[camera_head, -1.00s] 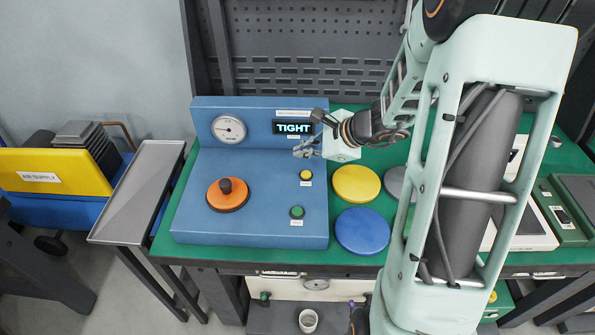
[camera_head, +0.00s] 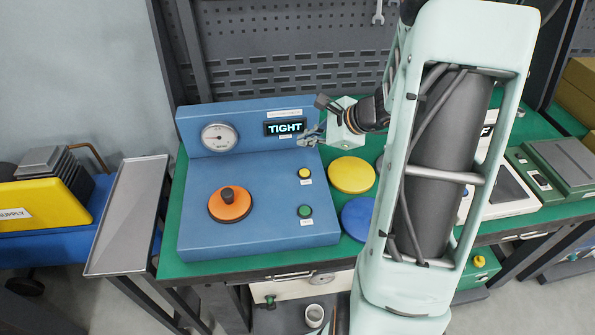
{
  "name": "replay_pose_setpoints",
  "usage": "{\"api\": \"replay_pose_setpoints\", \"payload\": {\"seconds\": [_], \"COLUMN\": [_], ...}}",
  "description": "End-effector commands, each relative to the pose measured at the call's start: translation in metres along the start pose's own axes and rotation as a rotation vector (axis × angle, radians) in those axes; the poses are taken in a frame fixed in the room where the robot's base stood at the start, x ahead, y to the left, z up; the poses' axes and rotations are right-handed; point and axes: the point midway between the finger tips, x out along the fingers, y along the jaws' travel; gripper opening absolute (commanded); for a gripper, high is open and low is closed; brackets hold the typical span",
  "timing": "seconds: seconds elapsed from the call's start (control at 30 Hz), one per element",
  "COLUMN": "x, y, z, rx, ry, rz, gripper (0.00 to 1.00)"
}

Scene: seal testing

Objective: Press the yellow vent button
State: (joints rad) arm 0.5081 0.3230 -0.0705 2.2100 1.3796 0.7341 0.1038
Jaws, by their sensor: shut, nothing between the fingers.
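The blue seal tester (camera_head: 262,222) stands on the green bench top. Its small yellow vent button (camera_head: 305,173) is on the right of the sloped top, above a green button (camera_head: 305,211). The display (camera_head: 286,128) reads "TIGHT". An orange disc with a dark knob (camera_head: 230,204) sits on the left of the top. My gripper (camera_head: 307,138) is shut and empty. In the picture it is above the yellow button, in front of the display's lower right corner, apart from the button. Its height over the tester is hard to tell.
A round gauge (camera_head: 219,137) is on the tester's back panel. A yellow disc (camera_head: 351,175) and a partly hidden blue disc (camera_head: 357,217) lie right of the tester. A grey tray (camera_head: 128,215) stands to the left. My arm covers much of the right bench.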

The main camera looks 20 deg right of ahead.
Motion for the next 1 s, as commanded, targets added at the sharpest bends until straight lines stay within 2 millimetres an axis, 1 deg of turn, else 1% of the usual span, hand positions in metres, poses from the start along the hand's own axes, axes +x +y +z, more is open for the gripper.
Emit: {"api": "replay_pose_setpoints", "payload": {"seconds": [0.2,0.63,0.83,1.0], "x": [-0.003,-0.001,0.010,0.026], "y": [-0.001,0.001,0.009,0.021], "z": [-0.004,-0.005,-0.013,-0.025], "rx": [0.005,0.005,0.006,0.007], "ry": [0.004,0.004,0.004,0.004], "rz": [-0.004,-0.003,-0.002,-0.002], "gripper": [0.00,0.00,0.00,0.00]}}
